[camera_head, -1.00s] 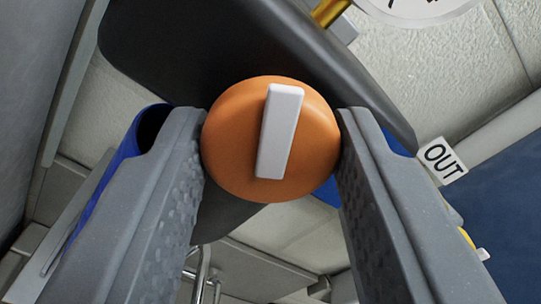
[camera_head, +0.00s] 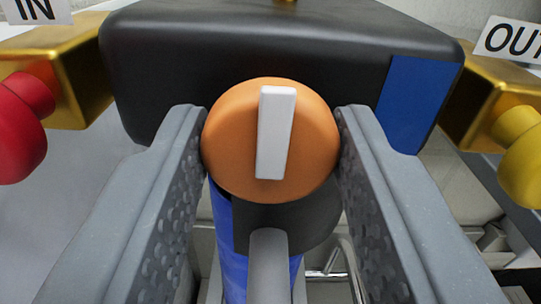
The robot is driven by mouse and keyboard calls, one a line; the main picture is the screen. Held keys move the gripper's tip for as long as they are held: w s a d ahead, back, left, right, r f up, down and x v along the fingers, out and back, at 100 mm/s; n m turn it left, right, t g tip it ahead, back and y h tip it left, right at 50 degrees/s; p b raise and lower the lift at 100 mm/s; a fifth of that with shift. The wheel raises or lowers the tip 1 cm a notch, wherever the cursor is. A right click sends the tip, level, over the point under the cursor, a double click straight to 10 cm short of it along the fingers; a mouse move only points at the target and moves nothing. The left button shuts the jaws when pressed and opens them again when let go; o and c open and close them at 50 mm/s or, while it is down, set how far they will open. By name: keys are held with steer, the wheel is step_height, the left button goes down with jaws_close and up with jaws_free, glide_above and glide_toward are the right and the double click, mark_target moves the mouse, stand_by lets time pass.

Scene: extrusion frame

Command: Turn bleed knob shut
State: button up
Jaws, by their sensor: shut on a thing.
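The bleed knob (camera_head: 240,145) is a round orange knob with a raised white bar (camera_head: 275,133) on its face. It sits in the middle of the head camera view, in front of a black housing (camera_head: 270,45). The white bar stands nearly upright in the picture. My gripper (camera_head: 271,140) is shut on the knob, with one grey finger against its left side and the other against its right side. The knob's rear and its stem are hidden.
A brass block with a red knob (camera_head: 20,125) is at the left, below an "IN" label (camera_head: 35,10). A brass block with a yellow knob (camera_head: 520,150) is at the right, below an "OUT" label (camera_head: 510,38). A blue cylinder (camera_head: 228,245) and metal tubing (camera_head: 335,270) show below.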

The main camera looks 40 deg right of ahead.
steer(key=shift+w+a+m, duration=0.1)
steer(key=shift+a+m, duration=0.05)
steer(key=shift+m, duration=0.35)
steer(key=o, duration=1)
steer(key=shift+w+f, duration=0.1)
steer(key=b+v, duration=0.7)
steer(key=v, duration=0.7)
steer(key=shift+b, duration=0.35)
